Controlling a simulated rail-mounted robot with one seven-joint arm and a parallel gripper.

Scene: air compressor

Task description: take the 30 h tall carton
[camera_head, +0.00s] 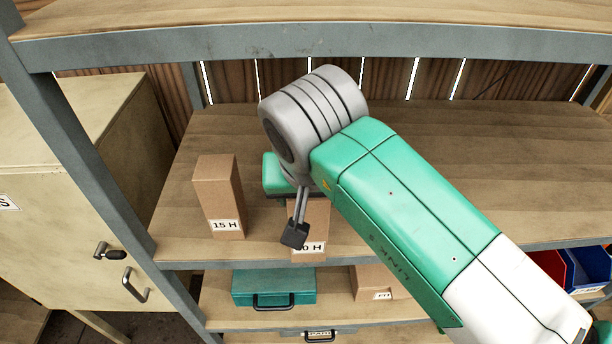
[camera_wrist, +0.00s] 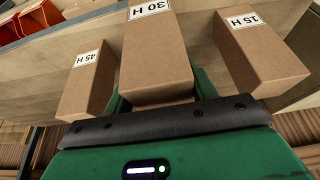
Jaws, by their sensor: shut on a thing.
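The tall brown 30 H carton (camera_wrist: 157,50) is in the middle of the wrist view, its white label at the top edge of the picture. My gripper (camera_wrist: 160,95) is shut on it, with a green finger on each side. In the head view the carton (camera_head: 319,220) is mostly hidden by my arm, and only part of its label shows. I cannot tell whether its base touches the shelf. My gripper's green body (camera_head: 276,174) shows beside my wrist there.
The 15 H carton (camera_head: 217,197) stands upright to the left on the wooden shelf (camera_head: 480,150). The 45 H carton (camera_wrist: 90,80) stands on the other side. A shelf beam (camera_head: 300,45) crosses above. A teal case (camera_head: 273,287) sits below. The shelf's right side is clear.

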